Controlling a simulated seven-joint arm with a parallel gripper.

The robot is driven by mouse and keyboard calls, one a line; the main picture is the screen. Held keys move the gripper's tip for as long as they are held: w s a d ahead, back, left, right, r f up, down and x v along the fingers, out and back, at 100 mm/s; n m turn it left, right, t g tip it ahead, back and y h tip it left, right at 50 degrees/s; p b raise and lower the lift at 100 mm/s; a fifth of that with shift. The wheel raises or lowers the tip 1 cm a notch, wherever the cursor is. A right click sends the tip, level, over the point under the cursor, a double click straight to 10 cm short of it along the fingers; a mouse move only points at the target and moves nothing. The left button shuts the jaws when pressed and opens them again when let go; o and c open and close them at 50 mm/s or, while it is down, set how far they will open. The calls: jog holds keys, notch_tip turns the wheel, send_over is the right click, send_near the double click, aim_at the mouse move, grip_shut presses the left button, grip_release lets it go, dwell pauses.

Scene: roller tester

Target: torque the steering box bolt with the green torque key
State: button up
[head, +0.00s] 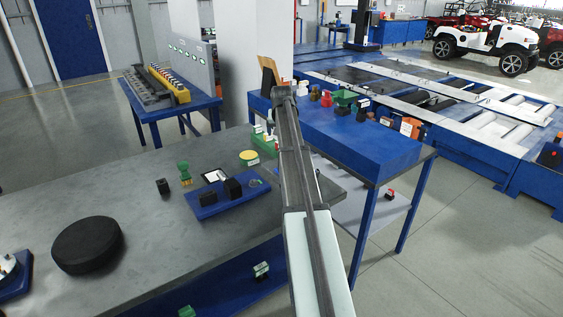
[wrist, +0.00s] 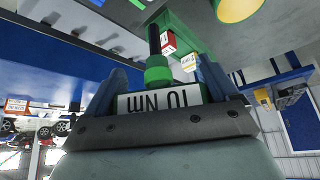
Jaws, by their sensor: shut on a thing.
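In the wrist view my gripper (wrist: 163,82) is shut on the green torque key (wrist: 158,76). The key has a green collar, a dark shaft pointing away from the gripper and a white label reading "10 NM", seen upside down. In the head view my arm hides the gripper. A blue tray (head: 208,209) on the grey bench carries black blocks (head: 233,188) and a white card (head: 215,175). I cannot tell which part is the steering box, and its bolt is too small to make out.
The grey bench (head: 150,225) also holds a black disc (head: 88,245), a small black block (head: 163,187), a green stand-like piece (head: 184,173) and a yellow disc (head: 249,155). A blue table (head: 385,155) with small parts stands behind my arm. The bench's front middle is clear.

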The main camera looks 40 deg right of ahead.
jog(key=shift+w+a+n+t+y, duration=0.15)
jog(key=shift+n+y, duration=0.35)
jog(key=shift+n, duration=0.5)
jog(key=shift+s+n+t+y, duration=0.1)
jog(key=shift+n+t+y, duration=0.3)
jog(key=shift+n, duration=0.6)
jog(key=s+a+r, duration=0.1)
jog(key=s+a, duration=0.1)
jog(key=a, duration=1)
jog(key=s+a, duration=0.2)
jog(key=a, duration=0.9)
jog(key=s+a, duration=0.6)
jog(key=a, duration=0.4)
jog(key=s+a, duration=0.5)
jog(key=a, duration=0.6)
jog(key=shift+s+r+m, duration=0.3)
jog(key=shift+s+r, duration=0.05)
jog(key=shift+r, duration=0.1)
